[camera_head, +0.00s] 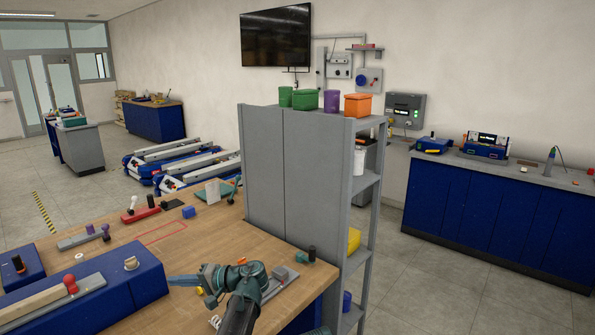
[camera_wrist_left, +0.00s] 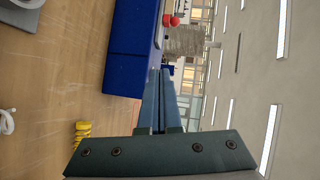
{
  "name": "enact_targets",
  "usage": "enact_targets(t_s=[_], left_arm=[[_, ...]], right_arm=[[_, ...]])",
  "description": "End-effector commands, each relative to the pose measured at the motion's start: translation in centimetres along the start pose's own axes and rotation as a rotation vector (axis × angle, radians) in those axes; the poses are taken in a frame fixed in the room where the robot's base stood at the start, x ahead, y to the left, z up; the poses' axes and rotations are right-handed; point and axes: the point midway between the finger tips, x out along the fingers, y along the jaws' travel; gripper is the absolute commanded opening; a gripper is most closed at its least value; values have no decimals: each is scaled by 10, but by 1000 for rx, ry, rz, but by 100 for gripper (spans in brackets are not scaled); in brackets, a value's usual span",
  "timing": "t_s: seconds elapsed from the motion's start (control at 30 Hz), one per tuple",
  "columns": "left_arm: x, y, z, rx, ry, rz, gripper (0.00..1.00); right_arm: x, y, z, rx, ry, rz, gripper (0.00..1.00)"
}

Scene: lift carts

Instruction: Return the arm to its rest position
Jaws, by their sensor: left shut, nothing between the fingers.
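My left gripper (camera_head: 170,280) reaches in from the bottom of the head view, with its fingers pointing left over the wooden workbench (camera_head: 205,245). In the left wrist view its two fingers (camera_wrist_left: 160,74) lie together, shut and empty. The fingertips are close to the end of a blue block-like fixture (camera_head: 140,285), which also shows in the wrist view (camera_wrist_left: 128,50). I cannot tell whether they touch it. The arm bends at a joint to the right of the fingers. My right gripper is not in view.
A grey shelf unit (camera_head: 290,165) stands at the bench's far right edge. A red outlined rectangle (camera_head: 162,232) on the bench is empty. Blue cabinets (camera_head: 490,205) line the right.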

Motion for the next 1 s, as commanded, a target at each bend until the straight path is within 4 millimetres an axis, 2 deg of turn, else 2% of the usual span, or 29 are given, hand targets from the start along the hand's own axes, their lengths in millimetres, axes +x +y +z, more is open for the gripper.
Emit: enact_targets(t_s=[0.33,0.53,0.67,0.8,0.9,1.0], left_arm=[[-26,46,34,27,-2,210,0],[-61,91,70,69,-2,431,0],[-102,130,108,116,1,641,0],[-162,170,159,193,5,913,0],[-199,187,188,243,9,1071,0],[-226,195,208,278,10,1182,0]], right_arm=[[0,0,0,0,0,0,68],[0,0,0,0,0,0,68],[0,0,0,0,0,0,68],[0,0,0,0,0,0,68],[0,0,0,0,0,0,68],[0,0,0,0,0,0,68]])
